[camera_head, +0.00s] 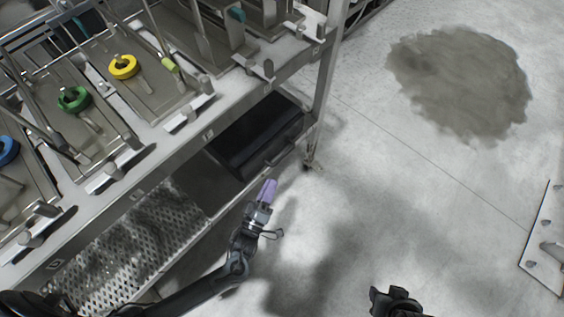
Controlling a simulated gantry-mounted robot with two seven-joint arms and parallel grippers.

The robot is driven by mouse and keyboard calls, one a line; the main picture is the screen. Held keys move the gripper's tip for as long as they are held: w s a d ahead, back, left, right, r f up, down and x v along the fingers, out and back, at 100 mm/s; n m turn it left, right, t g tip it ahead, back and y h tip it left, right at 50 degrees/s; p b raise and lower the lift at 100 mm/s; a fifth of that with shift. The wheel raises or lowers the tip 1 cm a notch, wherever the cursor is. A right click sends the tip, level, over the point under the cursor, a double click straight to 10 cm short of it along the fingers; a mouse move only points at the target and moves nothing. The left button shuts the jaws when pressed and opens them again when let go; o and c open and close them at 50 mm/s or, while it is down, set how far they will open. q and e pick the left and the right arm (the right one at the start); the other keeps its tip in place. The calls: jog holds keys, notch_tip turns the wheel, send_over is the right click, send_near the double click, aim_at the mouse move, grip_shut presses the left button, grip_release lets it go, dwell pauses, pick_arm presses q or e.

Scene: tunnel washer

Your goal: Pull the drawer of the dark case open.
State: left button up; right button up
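The dark case (250,131) sits under the near edge of the metal bench, towards its right end. A bar handle (284,151) shows on its front side, which faces the open floor. I cannot make out a clear gap at the drawer. My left gripper (268,190), with purple fingertips, is over the floor just in front of the case and below the handle in the picture. It appears apart from the handle, and its finger gap is not clear. My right gripper (393,298) is at the bottom edge, far from the case; its fingers are not clear.
The metal bench (160,155) carries trays with a yellow ring (123,67), a green ring (74,99) and a blue ring (7,150). A bench leg (325,85) stands right of the case. A perforated plate (140,245) lies lower left.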

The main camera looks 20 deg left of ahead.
aim_at(282, 156)
pick_arm(q)
jog(key=b+x, duration=0.3)
jog(key=x, duration=0.7)
jog(key=shift+f+b, duration=0.1)
jog(key=shift+b, duration=0.2)
jog(key=shift+w, duration=0.55)
grip_shut()
